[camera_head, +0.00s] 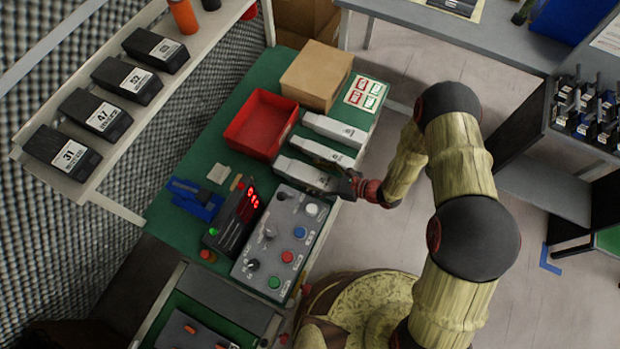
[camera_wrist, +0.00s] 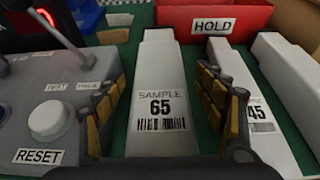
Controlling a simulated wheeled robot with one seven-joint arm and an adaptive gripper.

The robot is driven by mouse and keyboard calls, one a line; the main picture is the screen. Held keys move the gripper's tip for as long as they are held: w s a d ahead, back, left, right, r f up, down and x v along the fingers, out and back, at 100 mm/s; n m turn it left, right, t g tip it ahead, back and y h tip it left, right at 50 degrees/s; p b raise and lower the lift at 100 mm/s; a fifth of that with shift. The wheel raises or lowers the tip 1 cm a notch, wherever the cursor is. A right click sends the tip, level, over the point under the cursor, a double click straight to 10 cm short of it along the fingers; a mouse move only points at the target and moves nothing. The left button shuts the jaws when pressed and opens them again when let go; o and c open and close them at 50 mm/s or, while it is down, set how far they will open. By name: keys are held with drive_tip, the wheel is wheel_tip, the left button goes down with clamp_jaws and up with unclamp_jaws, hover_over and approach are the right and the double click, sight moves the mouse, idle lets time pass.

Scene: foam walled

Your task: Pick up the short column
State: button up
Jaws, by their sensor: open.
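Three white sample columns lie side by side on the green bench. The nearest one, marked SAMPLE 65 (camera_head: 302,174), lies next to the control box, and in the wrist view (camera_wrist: 160,75) it points away from me. The middle one (camera_head: 324,153) ends in 45 on its label in the wrist view (camera_wrist: 238,85). The third (camera_head: 334,129) shows partly at the wrist view's right edge (camera_wrist: 290,75). They look similar in length; I cannot tell which is the short one. My gripper (camera_wrist: 162,105) is open, its fingers on either side of column 65, apparently apart from it.
The grey control box (camera_head: 281,243) with knobs and a RESET button is close to the left finger. A red HOLD bin (camera_head: 262,124) stands behind the columns, with a cardboard box (camera_head: 316,75) beyond. A shelf (camera_head: 150,115) with black boxes runs along the foam wall.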

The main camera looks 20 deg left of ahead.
drive_tip(key=shift+x, duration=1.05)
drive_tip(key=c, duration=0.3)
clamp_jaws()
drive_tip(key=shift+r, duration=0.1)
